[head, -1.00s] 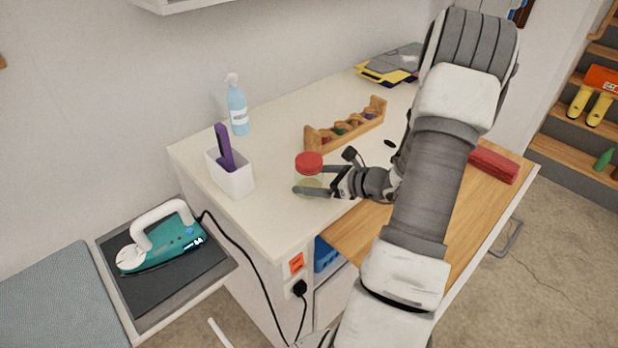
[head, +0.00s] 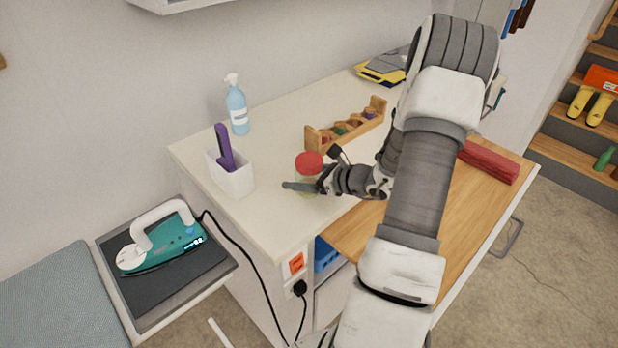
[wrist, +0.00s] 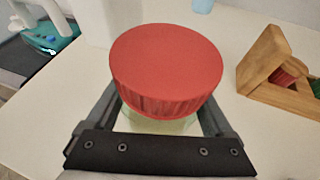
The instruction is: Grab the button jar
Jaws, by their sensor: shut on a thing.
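The button jar (head: 308,166) has a red lid and a pale, see-through body. It stands upright at the front part of the cream tabletop. In the wrist view its red lid (wrist: 167,68) fills the middle, with a little of the pale body below it. My gripper (head: 304,187) is shut on the jar, with one finger on each side of the body under the lid. The jar's contents and most of its body are hidden by the lid and my gripper.
A white holder (head: 232,176) with a purple-handled tool stands left of the jar. A wooden rack (head: 346,128) with spools is behind it. A blue spray bottle (head: 237,108) stands at the back. A red block (head: 489,162) lies on the wooden board at right. An iron (head: 165,245) rests lower left.

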